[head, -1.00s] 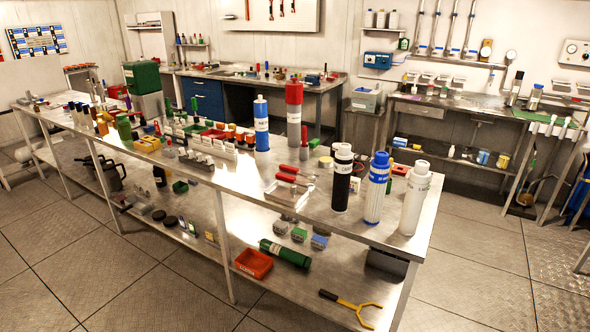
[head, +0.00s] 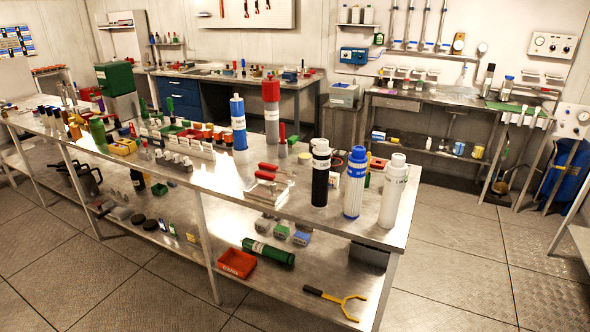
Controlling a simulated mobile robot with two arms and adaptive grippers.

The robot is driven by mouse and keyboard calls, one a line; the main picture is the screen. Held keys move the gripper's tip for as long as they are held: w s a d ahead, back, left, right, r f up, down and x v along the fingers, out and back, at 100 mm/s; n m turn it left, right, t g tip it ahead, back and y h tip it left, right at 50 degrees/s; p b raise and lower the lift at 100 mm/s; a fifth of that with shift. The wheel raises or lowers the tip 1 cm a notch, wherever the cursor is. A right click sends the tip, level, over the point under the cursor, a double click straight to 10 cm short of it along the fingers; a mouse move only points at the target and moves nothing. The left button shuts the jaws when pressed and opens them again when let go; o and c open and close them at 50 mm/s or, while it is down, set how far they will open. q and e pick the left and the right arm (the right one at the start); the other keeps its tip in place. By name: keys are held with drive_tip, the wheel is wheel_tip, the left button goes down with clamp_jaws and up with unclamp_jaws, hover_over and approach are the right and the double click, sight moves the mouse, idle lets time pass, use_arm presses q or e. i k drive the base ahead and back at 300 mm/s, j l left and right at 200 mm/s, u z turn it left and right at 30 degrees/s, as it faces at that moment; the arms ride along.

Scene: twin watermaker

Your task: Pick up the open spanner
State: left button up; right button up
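A yellow tool with an open, forked end and a black handle (head: 314,291) lies flat on the lower shelf of the long metal bench, near its front right end. It looks like the open spanner. The fork points right and nothing covers it. Neither of my grippers shows in the head view.
A red bin (head: 237,263) and a green cylinder (head: 268,251) lie left of the tool on the same shelf. The bench top (head: 290,221) overhangs it, with black, blue and white bottles near the right end. Floor (head: 450,270) to the right is clear.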

sight(264, 165)
drive_tip(key=i+j+z, duration=0.25)
drive_tip(key=z, duration=0.25)
drive_tip(key=i+j+z, duration=0.25)
drive_tip(key=z, duration=0.2)
drive_tip(key=j, duration=0.1)
